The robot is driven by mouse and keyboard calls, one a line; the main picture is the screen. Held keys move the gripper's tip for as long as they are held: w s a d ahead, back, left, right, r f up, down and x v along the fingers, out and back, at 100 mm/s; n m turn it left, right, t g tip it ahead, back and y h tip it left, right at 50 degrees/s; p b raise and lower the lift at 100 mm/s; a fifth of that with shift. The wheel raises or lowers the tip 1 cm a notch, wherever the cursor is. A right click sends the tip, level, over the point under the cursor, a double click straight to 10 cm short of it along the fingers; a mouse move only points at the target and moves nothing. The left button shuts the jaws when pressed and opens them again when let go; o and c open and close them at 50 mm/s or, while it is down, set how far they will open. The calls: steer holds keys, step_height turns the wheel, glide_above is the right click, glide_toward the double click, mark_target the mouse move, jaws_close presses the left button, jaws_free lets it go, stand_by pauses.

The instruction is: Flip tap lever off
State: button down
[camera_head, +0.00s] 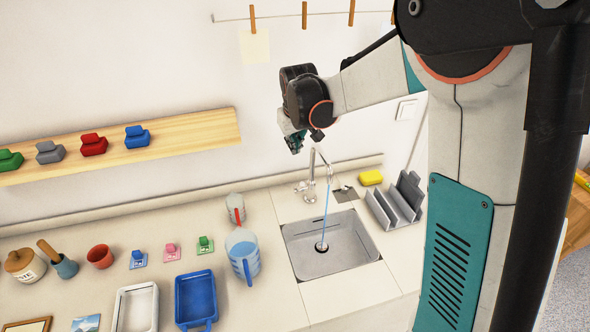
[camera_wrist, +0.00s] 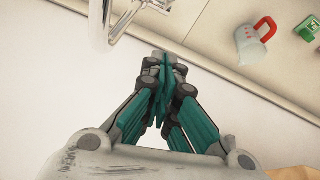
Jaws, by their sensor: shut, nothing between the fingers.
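A chrome tap (camera_head: 316,175) stands behind the sink (camera_head: 370,241). A thin blue stream runs from its spout down to the drain. Its lever is too small to tell apart clearly in the head view. My gripper (camera_head: 294,143) is shut and empty, above and slightly left of the tap, apart from it. In the wrist view my gripper (camera_wrist: 160,65) has its teal fingers together, and part of the chrome tap (camera_wrist: 105,22) shows at the top left, beyond the fingertips.
A measuring jug with a red handle (camera_head: 236,208) and a blue-tinted jug (camera_head: 243,255) stand left of the sink. A grey rack (camera_head: 396,203) and yellow sponge (camera_head: 371,177) are on its right. A wooden shelf (camera_head: 200,130) juts from the wall at left.

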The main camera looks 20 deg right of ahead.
steer(key=b, duration=0.3)
glide_above(299, 187)
steer(key=w, duration=0.1)
step_height(299, 187, down, 12)
steer(key=shift+w+r, duration=0.2)
stand_by(0.4)
steer(key=shift+s+a+f+t, duration=0.1)
steer(key=shift+s+t, duration=0.2)
steer(key=shift+s, duration=0.05)
